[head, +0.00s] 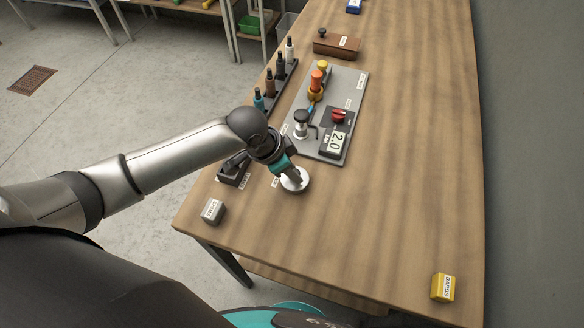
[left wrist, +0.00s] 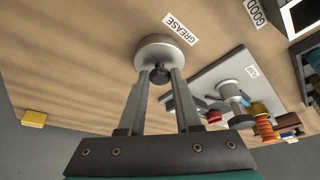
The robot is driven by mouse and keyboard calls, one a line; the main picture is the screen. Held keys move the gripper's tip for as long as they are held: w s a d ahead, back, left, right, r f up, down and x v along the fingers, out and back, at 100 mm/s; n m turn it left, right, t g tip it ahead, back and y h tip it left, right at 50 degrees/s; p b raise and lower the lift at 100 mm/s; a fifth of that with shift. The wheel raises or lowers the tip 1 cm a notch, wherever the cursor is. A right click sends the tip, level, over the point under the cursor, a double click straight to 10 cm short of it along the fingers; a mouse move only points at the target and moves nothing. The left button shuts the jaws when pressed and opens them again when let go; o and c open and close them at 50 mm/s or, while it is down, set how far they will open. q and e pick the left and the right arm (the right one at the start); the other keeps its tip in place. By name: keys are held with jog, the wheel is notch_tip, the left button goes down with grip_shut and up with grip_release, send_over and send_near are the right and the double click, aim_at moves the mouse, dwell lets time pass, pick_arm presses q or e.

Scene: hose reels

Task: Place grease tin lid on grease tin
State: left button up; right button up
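A round pale metal piece with a small dark knob, the grease tin lid (left wrist: 158,50), shows beside the GREASE label in the left wrist view. It also shows as a pale disc in the head view (head: 296,184), near the table's left edge. My left gripper (head: 290,175) points down over it. In the left wrist view the fingertips (left wrist: 160,76) stand on both sides of the knob and appear closed on it. I cannot make out the grease tin separately from the lid, nor whether the two touch. My right gripper is not in view.
A grey panel (head: 344,87) with valves, a red knob and a gauge reading 2.0 lies just beyond. A bottle rack (head: 276,84) and a dark block (head: 233,172) are near the left edge. A grey box (head: 212,211) and yellow box (head: 443,287) stand nearer; the middle right is clear.

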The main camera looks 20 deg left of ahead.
pick_arm(q)
jog(key=o, duration=0.4)
jog(key=p+v, duration=0.2)
jog(key=v, duration=1)
jog(key=shift+d+r, duration=0.1)
jog(key=shift+r, duration=0.1)
